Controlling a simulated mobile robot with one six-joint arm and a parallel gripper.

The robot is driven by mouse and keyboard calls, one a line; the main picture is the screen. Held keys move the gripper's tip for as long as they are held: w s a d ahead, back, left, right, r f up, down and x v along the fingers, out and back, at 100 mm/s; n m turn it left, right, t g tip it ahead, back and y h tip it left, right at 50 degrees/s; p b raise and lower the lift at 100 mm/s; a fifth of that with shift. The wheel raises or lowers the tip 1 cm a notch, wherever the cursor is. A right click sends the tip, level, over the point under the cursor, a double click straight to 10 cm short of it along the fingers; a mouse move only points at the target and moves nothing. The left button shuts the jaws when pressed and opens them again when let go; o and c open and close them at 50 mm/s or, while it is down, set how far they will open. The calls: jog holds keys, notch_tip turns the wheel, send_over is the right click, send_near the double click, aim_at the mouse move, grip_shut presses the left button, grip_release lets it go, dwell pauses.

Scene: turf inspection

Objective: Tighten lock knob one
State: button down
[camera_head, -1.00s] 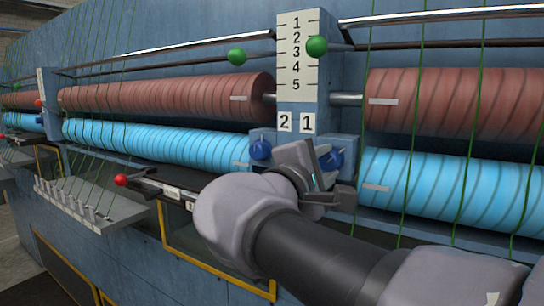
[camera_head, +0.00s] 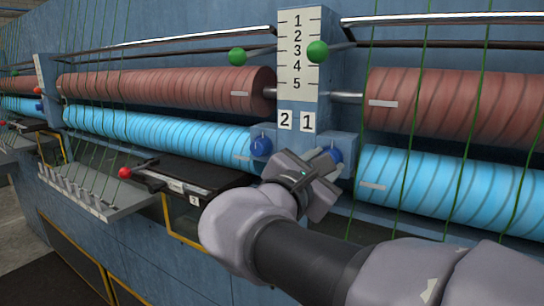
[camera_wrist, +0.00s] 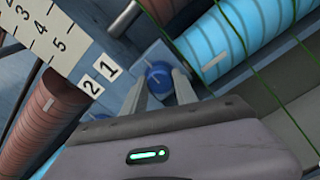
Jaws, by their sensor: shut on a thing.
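Lock knob one is the blue knob (camera_head: 337,156) under the label "1" on the machine's post. In the wrist view the blue knob (camera_wrist: 159,75) sits between the two fingers of my gripper (camera_wrist: 160,92). In the head view my gripper (camera_head: 328,162) reaches the knob from the front left, its body tilted. The gripper is shut on the knob, and its fingers partly cover it. A second blue knob (camera_head: 262,143), under the label "2", stands free to the left.
A numbered scale plate (camera_head: 299,60) rises above the knobs, with two green ball levers (camera_head: 237,56) (camera_head: 317,51). Brown rollers (camera_head: 165,92) and blue rollers (camera_head: 155,133) run on both sides. Green cords hang at the right. A red-ended lever (camera_head: 125,173) lies lower left.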

jog(key=shift+n, duration=0.3)
jog(key=c, duration=1)
grip_release()
jog(key=shift+o, duration=0.2)
